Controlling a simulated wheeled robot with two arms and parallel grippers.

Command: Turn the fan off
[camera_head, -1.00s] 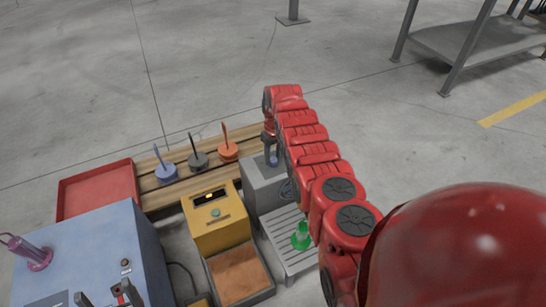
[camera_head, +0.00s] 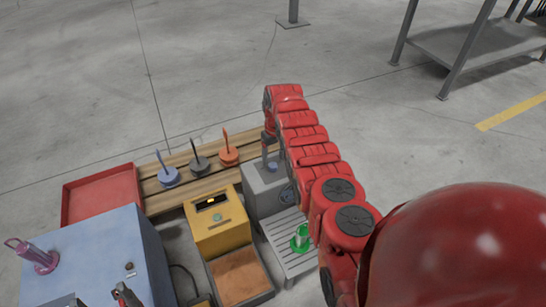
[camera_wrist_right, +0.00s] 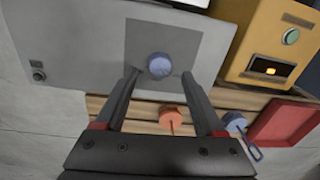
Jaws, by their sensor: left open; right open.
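No part is labelled as the fan. A grey box (camera_head: 262,192) has a dark round shape like a grille on its front side, partly behind my right arm. A blue knob-like disc (camera_wrist_right: 159,66) sits on a dark square of its top in the right wrist view. My right gripper (camera_wrist_right: 160,80) is open, its fingers on either side of the disc in the picture; contact cannot be told. A yellow box (camera_head: 217,226) beside it has a green button (camera_wrist_right: 291,37) and a lit amber window (camera_wrist_right: 271,71). My left gripper (camera_head: 98,299) is open at the bottom edge, mostly cut off.
A blue-grey cabinet (camera_head: 90,245) with a pink hooked piece (camera_head: 38,257) stands left. A red tray (camera_head: 101,192) and a wooden pallet (camera_head: 180,196) with blue, dark and orange hooked discs lie behind. A green piece (camera_head: 301,240) stands on a slatted grey platform (camera_head: 287,262).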

